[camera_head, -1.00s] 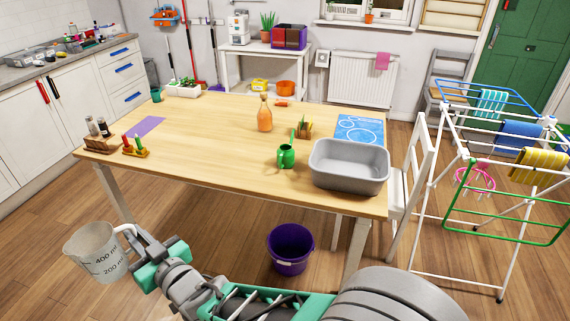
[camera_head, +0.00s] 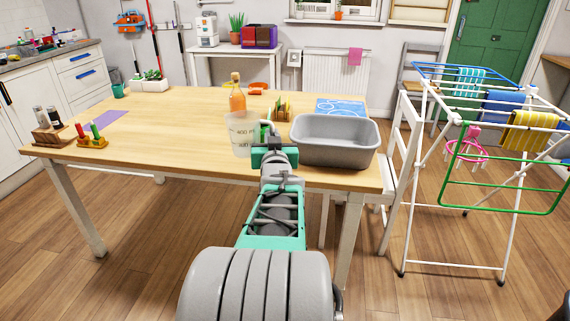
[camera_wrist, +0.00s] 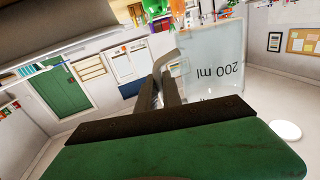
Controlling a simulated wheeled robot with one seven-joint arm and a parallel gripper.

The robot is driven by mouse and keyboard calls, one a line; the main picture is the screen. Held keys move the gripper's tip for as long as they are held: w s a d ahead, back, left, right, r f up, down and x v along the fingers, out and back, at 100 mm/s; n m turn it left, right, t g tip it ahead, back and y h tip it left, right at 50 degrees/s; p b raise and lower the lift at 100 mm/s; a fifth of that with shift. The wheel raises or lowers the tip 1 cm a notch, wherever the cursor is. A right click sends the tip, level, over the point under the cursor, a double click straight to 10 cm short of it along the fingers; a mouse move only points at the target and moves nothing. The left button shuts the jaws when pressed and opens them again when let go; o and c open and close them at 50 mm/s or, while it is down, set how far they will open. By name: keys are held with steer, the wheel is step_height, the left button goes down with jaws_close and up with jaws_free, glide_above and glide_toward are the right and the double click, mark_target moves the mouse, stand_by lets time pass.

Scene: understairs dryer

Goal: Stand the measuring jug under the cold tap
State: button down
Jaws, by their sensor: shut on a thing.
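The measuring jug (camera_head: 240,134) is clear and translucent, with dark millilitre marks. It is upright in the head view, held in front of the near part of the table, just left of the grey basin. My gripper (camera_head: 266,138) is shut on the jug's handle, on the jug's right side. In the wrist view the jug (camera_wrist: 215,68) appears upside down, with its handle between the fingers of my gripper (camera_wrist: 168,90). I cannot tell whether its base touches the table. I cannot make out a cold tap in either view.
A grey basin (camera_head: 333,155) stands on the wooden table (camera_head: 185,128) right of the jug. An orange bottle (camera_head: 237,98) is behind the jug. A white chair (camera_head: 400,150) and a drying rack (camera_head: 470,210) stand at the right. A counter (camera_head: 45,52) is at far left. Floor at front left is clear.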

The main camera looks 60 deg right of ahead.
steer(key=shift+m+g+h, duration=0.3)
steer(key=w+d+f+b, duration=0.1)
steer(key=w+d+f, duration=0.1)
steer(key=d+f, duration=0.1)
steer(key=w+d+f, duration=0.3)
steer(key=d, duration=0.2)
steer(key=w+d+f+b, duration=0.1)
steer(key=w+d+f, duration=0.1)
steer(key=d+f, duration=0.1)
steer(key=shift+w+d+f+b, duration=0.2)
steer(key=shift+d+f+b, duration=0.15)
steer(key=shift+d, duration=0.1)
steer(key=shift+w+d+f+b, duration=0.15)
steer(key=shift+f+b, duration=0.15)
steer(key=shift+f, duration=1.45)
steer(key=shift+f, duration=0.2)
steer(key=c, duration=1.5)
jaws_free()
